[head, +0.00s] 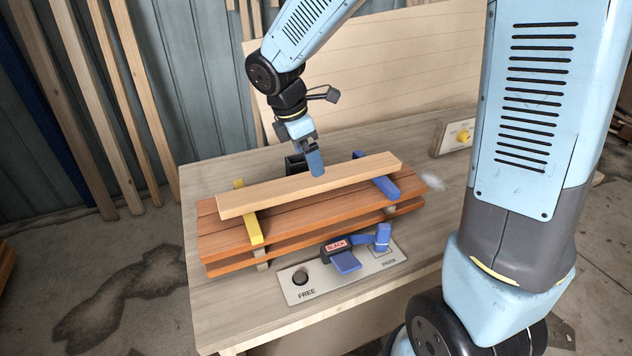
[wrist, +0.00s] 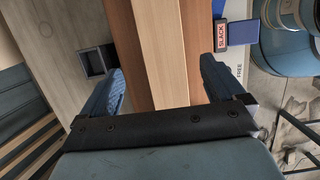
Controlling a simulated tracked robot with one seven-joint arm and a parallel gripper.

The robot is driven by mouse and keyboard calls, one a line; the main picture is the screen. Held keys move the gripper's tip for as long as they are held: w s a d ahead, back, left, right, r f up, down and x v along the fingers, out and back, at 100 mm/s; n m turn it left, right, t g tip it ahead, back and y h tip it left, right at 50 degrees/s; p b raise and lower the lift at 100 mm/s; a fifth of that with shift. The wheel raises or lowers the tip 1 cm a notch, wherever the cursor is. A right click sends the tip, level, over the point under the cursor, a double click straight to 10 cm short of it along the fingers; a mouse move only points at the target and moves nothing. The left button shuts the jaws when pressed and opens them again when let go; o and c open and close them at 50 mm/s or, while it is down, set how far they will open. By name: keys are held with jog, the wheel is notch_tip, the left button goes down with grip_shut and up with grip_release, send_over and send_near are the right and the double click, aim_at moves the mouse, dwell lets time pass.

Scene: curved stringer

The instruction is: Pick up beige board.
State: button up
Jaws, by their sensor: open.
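The beige board (head: 300,186) is a long pale wooden bar lying flat across the top of the stacked reddish-brown boards (head: 320,222). It also shows in the wrist view (wrist: 162,60), running lengthwise between my two fingers. In the wrist view my gripper (wrist: 163,85) is open, with one blue finger to each side of the board. The near finger partly overlaps the board in the head view; the other finger is mostly hidden there.
A yellow strip (head: 247,212) and a blue strip (head: 378,176) cross the stack near its ends. A small dark box (head: 295,164) stands behind.

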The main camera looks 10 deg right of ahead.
aim_at(315, 181)
jog(key=shift+s+x, duration=0.1)
jog(key=shift+x, duration=1.55)
jog(key=shift+s+x, duration=0.15)
jog(key=shift+x, duration=1.55)
jog(key=shift+a, duration=0.1)
jog(key=c, duration=1.6)
jog(key=shift+r, duration=0.1)
